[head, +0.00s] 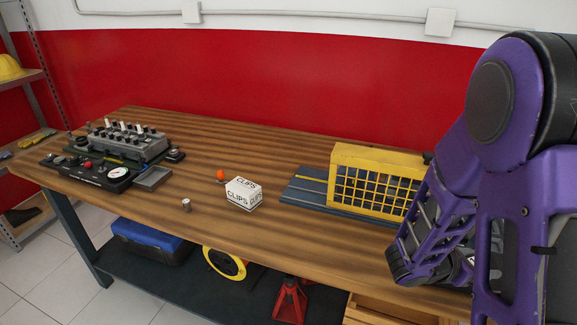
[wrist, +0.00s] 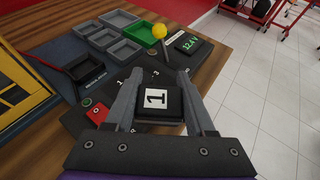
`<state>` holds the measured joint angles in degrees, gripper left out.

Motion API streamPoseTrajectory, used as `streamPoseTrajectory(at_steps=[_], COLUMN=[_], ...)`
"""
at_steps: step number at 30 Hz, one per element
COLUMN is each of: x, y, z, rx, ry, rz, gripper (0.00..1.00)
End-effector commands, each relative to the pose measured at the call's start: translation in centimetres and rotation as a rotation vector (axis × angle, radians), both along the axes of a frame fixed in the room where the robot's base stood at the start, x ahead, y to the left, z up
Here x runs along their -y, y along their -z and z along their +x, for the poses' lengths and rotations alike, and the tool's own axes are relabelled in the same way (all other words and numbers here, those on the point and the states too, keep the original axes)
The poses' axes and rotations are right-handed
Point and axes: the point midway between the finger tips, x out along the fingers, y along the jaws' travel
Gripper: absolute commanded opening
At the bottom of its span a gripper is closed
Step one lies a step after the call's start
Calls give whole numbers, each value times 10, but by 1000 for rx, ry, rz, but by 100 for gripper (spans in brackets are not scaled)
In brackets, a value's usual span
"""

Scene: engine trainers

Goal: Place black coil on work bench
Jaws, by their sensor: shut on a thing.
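In the wrist view, a black coil (wrist: 172,110), a black block with a white label reading 1, lies between the two grey fingers of my gripper (wrist: 159,80). The gripper is shut on it. I cannot tell whether the coil is clear of the dark trainer board (wrist: 76,122) below. The wooden work bench (head: 270,235) runs along the red wall in the head view. My purple arm is at the right of the head view and hides the coil; the gripper's fingers do not show clearly there.
A white clips box (head: 244,194), a small cylinder (head: 186,205) and an orange ball (head: 220,175) stand mid-bench. A control trainer (head: 125,145) fills the left end. A yellow mesh guard (head: 375,150) stands at right. Grey trays (wrist: 127,48) lie beyond my gripper. Bare wood lies in front.

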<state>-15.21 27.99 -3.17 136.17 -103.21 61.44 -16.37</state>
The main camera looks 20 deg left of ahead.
Motion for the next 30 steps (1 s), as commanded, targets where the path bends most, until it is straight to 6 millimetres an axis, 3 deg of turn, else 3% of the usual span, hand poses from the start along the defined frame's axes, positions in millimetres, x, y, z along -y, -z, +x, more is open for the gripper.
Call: streamPoseTrajectory(at_steps=[3,7,11,14,18,22,26,30], x=[24,40,41,30,-2,-44,-94,-149], y=[7,17,30,40,53,60,61,53], z=[-25,-60,-99,-128,-161,-178,-179,-163], rx=[-1,-3,-1,-3,-4,-3,-3,0], ry=[252,554,884,1152,1538,1893,2238,2593], rz=[-1,-2,-2,-3,-4,-3,-4,-4], gripper=[0,0,0,0,0,0,0,0])
